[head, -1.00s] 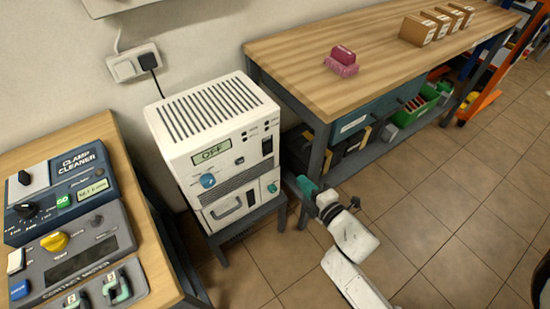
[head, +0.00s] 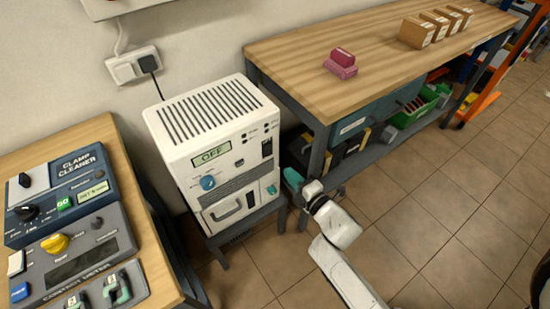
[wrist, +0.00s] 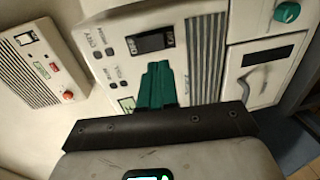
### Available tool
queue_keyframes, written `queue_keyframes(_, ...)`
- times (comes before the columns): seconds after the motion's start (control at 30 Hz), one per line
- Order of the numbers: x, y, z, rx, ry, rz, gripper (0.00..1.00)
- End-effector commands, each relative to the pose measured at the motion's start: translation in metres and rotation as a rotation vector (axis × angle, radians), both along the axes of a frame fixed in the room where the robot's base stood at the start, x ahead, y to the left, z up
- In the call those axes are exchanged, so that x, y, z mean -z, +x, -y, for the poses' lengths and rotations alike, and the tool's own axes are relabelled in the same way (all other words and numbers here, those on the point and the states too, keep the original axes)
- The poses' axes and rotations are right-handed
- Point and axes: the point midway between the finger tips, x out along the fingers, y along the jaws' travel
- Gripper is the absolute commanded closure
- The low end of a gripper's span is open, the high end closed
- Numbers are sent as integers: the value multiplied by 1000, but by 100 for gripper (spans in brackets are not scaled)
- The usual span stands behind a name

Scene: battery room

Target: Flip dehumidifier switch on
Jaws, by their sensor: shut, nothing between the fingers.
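The dehumidifier (head: 215,160) is a white box with a slatted top on a dark stand. Its display (head: 211,153) reads OFF. A black rocker switch (head: 267,147) is at the upper right of its front; the switch also shows in the wrist view (wrist: 150,42). My gripper (head: 292,178) has teal fingers and is at the right of the dehumidifier's front, lower than the switch in the head view. In the wrist view, my gripper (wrist: 157,85) is shut and empty, with its tips just below the switch in the picture. I cannot tell whether they touch the panel.
A table (head: 125,160) with meters is at the left. The tiled floor at right is open.

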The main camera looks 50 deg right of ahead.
Motion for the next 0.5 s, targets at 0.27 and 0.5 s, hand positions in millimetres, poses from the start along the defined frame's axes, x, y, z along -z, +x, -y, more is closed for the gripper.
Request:
queue_keyframes(0.27, 5, 51, 15, 0, -1, 1, 100)
queue_keyframes(0.5, 10, 77, 22, 0, 0, 0, 100)
